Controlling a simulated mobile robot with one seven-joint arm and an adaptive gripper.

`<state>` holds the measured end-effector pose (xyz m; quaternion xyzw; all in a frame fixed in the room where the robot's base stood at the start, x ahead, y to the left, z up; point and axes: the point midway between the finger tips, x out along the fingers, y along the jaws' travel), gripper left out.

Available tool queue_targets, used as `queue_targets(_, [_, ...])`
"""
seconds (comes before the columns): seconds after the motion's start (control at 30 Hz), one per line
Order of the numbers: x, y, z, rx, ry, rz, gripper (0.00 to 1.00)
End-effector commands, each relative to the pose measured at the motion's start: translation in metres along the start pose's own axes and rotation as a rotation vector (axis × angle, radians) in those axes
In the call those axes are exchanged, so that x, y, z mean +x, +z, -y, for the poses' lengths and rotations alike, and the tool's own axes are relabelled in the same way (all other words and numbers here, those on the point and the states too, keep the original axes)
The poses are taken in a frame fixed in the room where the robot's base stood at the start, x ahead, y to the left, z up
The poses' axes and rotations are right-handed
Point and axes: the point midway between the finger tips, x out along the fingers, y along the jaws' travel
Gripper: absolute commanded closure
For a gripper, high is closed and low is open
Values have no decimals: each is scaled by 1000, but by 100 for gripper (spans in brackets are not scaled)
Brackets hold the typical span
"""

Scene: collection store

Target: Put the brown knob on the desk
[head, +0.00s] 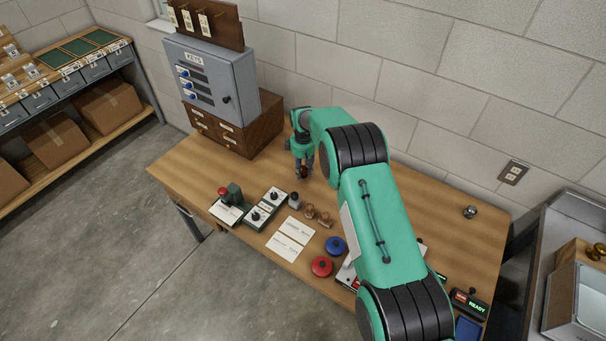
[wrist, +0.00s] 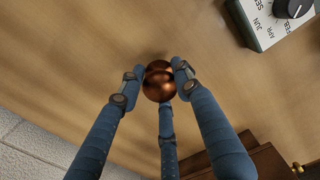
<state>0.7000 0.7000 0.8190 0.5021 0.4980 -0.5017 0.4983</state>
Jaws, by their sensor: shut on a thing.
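The brown knob (wrist: 159,82) is a shiny, round, copper-brown ball in the wrist view. My gripper (wrist: 158,76) has its three blue fingers closed around it. In the head view my gripper (head: 304,173) points down over the back part of the wooden desk (head: 180,168), right of the drawer chest. A small dark reddish bit of the knob (head: 304,174) shows between the fingertips there. The desk surface fills most of the wrist view behind the knob. I cannot tell whether the knob touches the desk.
A grey key cabinet (head: 210,78) stands on a wooden drawer chest (head: 235,132) at the desk's back left. Dial boxes (head: 266,206), small brown pieces (head: 317,215), paper cards (head: 290,238), a blue disc (head: 335,246) and a red disc (head: 321,266) lie nearer the front. Bare desk surrounds my gripper.

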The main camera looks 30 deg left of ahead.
Motion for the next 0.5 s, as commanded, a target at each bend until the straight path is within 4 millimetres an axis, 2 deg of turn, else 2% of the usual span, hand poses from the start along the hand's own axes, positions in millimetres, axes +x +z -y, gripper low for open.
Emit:
queue_targets(0.2, [21, 0, 0, 0, 0, 0, 99])
queue_targets(0.5, [22, 0, 0, 0, 0, 0, 99])
